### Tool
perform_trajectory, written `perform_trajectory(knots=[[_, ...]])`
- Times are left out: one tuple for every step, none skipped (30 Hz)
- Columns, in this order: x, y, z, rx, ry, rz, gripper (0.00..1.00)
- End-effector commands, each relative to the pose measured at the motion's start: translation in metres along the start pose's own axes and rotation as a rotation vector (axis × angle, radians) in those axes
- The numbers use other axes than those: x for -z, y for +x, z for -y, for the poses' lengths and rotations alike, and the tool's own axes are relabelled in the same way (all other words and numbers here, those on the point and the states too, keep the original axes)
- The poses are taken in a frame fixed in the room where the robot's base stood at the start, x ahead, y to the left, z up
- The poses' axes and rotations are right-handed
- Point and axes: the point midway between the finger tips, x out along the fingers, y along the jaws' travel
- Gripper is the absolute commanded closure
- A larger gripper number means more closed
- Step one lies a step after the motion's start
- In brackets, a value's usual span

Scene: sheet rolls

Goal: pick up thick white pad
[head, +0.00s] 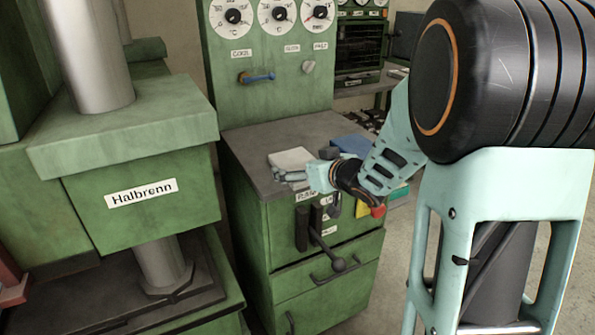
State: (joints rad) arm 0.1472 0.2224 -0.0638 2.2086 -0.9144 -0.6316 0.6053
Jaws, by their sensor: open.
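The thick white pad (296,158) lies on the dark top of the green cabinet (245,150), near the middle of the head view. It looks pale, flat and roughly square. My gripper (278,176) is at the pad's near edge, with its fingers pointing left. It is open and appears empty. My wrist and gripper body hide the pad's near right part. I cannot tell whether the fingers touch the pad.
A blue item (352,144) lies right of the pad. A tall green panel with dials (268,60) rises behind the cabinet. A green press labelled Halbrenn (142,193) stands close on the left.

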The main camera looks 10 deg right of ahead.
Motion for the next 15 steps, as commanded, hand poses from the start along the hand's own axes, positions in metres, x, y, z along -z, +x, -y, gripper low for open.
perform_trajectory(knots=[[-0.0017, 0.0081, 0.0007, 0.002, -0.001, 0.000, 0.00], [-0.0015, 0.0108, 0.0005, 0.001, -0.001, 0.000, 0.00], [-0.0011, 0.0136, 0.0001, 0.000, 0.000, 0.000, 0.00], [-0.0007, 0.0150, -0.0001, -0.001, 0.000, 0.000, 0.00], [-0.0003, 0.0159, -0.0002, -0.001, 0.000, 0.000, 0.00], [0.0001, 0.0164, -0.0002, -0.001, 0.000, 0.000, 0.00], [0.0004, 0.0163, -0.0002, -0.001, 0.000, 0.000, 0.00], [0.0006, 0.0162, -0.0002, -0.001, 0.000, 0.000, 0.00], [0.0007, 0.0160, -0.0002, -0.001, 0.000, 0.000, 0.00], [0.0007, 0.0159, -0.0002, -0.001, 0.000, 0.000, 0.00], [0.0007, 0.0159, -0.0001, -0.001, 0.000, 0.000, 0.00], [0.0007, 0.0158, -0.0001, -0.001, 0.000, 0.000, 0.02], [0.0007, 0.0158, -0.0001, -0.001, 0.000, 0.000, 0.06], [0.0007, 0.0158, -0.0001, -0.001, 0.000, 0.000, 0.09], [0.0007, 0.0157, -0.0001, -0.001, 0.000, 0.000, 0.13]])
